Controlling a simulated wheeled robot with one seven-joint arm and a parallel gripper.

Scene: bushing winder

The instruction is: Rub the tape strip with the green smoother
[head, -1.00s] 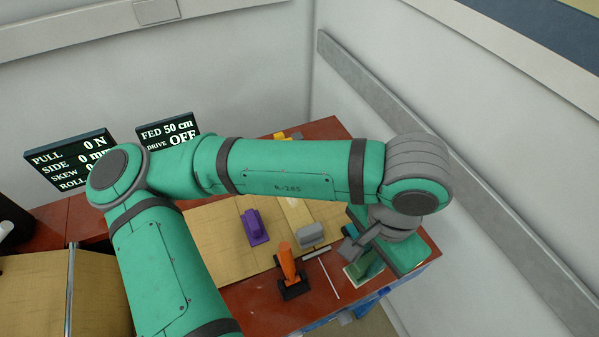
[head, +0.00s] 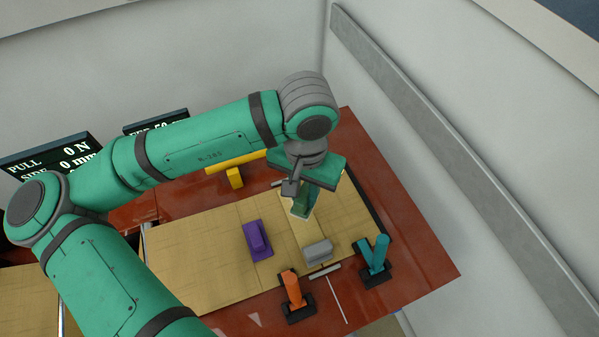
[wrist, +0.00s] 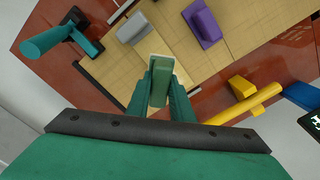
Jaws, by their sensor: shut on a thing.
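My gripper (head: 304,198) is shut on the green smoother (wrist: 159,84), one finger on each side of its grip. In the head view the smoother (head: 301,211) hangs below my gripper, over the far part of the pale tape strip (head: 309,232). The strip lies on the tan sheet (head: 200,250) and runs toward a grey block (head: 318,251). In the wrist view the strip (wrist: 152,43) shows beyond the smoother, and the smoother hides part of it. I cannot tell whether the smoother touches the strip.
A purple block (head: 258,241) sits left of the strip. An orange-handled tool (head: 292,288) and a teal-handled tool (head: 375,256) stand at the near edge. A yellow bar (head: 236,162) lies behind. The red table (head: 405,230) is clear at right. A grey wall rail is further right.

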